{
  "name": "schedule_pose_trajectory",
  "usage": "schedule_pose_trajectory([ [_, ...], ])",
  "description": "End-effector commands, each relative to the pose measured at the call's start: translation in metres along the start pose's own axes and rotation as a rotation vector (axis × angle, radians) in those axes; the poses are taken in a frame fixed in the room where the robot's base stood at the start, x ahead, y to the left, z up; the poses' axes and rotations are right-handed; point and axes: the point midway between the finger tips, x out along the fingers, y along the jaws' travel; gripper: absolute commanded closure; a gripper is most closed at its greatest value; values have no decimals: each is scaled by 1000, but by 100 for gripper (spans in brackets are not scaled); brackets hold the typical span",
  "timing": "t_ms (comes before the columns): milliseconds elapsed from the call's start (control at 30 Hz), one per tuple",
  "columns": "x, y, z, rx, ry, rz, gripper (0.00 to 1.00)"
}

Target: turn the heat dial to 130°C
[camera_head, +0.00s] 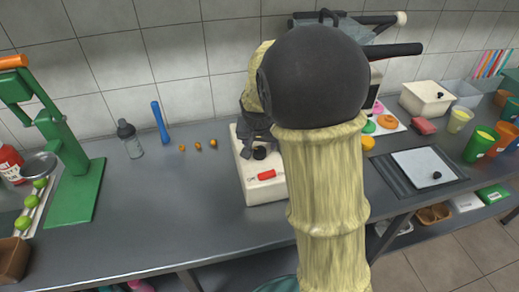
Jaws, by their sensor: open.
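A white machine base (265,190) stands on the counter in the middle of the head view. It carries a small round black knob (259,153), which looks like the heat dial, and a red switch (267,175) in front of it. My gripper (257,143) is dark and points down, right at or just behind the black knob. Its fingers are open, but I cannot tell whether they touch the knob or stand around it. The dial's markings and pointer are too small to read. My arm hides the right side of the machine.
A grey upper part with black handles (400,50) rises behind my arm. Left are a green press (75,170), a grey bottle (130,140) and a blue stick (160,122). Right are a dark pad (396,180) and several cups. The counter left of the machine is mostly clear.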

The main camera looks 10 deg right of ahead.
Motion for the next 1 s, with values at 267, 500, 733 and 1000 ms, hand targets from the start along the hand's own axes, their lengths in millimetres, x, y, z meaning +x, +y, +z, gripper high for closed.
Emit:
schedule_pose_trajectory([
  [267, 39, 0, 0, 0, -1, 1, 41],
  [500, 44, 0, 0, 0, 1, -1, 41],
  [733, 43, 0, 0, 0, 1, 0, 64],
  [1000, 43, 0, 0, -2, 0, -2, 86],
])
